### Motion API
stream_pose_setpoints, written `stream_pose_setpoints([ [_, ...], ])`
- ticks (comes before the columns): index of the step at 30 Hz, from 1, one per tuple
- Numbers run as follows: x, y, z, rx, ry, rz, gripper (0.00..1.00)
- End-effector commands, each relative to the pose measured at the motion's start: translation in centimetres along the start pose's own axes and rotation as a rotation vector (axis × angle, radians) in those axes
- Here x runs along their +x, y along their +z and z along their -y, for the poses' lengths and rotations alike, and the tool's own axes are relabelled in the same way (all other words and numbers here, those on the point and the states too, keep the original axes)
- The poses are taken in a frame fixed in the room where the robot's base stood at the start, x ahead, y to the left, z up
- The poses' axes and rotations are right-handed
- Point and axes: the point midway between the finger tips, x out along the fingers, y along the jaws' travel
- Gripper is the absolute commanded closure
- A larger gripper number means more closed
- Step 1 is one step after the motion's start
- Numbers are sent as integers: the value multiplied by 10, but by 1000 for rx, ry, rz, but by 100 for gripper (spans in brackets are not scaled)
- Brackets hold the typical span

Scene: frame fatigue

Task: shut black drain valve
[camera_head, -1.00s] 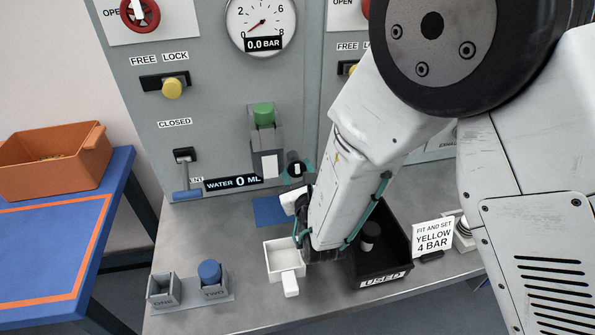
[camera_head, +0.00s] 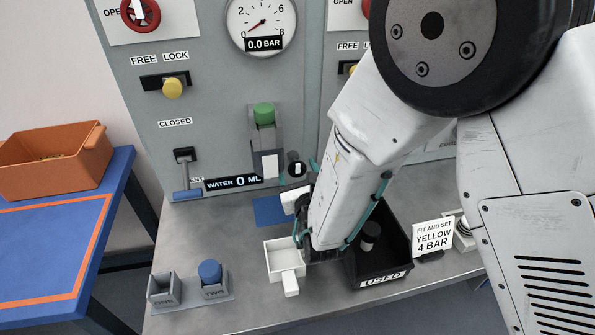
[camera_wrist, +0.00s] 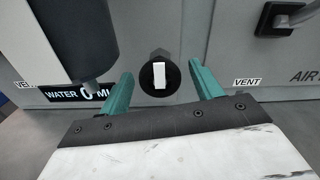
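The black drain valve (camera_head: 296,170) is a round black knob with a white bar, low on the grey panel just right of the water readout. In the wrist view the knob (camera_wrist: 147,80) is straight ahead and its white bar stands nearly upright. My gripper (camera_wrist: 160,74) is open, with one teal finger on each side of the knob and visible gaps between. The fingers look empty and do not appear to touch the knob. In the head view my arm hides most of the gripper.
A dark cylinder (camera_wrist: 75,40) hangs close at the upper left in the wrist view. A VENT lever (camera_wrist: 290,18) is at the upper right. On the bench are a white tray (camera_head: 270,262), a black USED bin (camera_head: 372,284) and a blue pad (camera_head: 268,210).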

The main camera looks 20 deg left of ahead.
Motion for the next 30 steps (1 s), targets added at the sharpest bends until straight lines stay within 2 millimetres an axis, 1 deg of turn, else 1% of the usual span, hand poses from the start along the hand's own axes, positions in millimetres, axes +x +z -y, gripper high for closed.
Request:
stream_pose_setpoints([
  [2, 0, 0, 0, 0, 0, 0, 35],
  [5, -6, 0, 0, 0, 0, -1, 35],
  [8, -20, 0, 0, 0, 1, 0, 35],
  [15, -61, 0, -1, -1, 3, -1, 35],
  [18, -71, 0, -1, 0, 1, 0, 35],
  [22, -78, 0, 0, 1, 0, 0, 35],
  [30, -78, 0, 0, 0, 0, 0, 35],
])
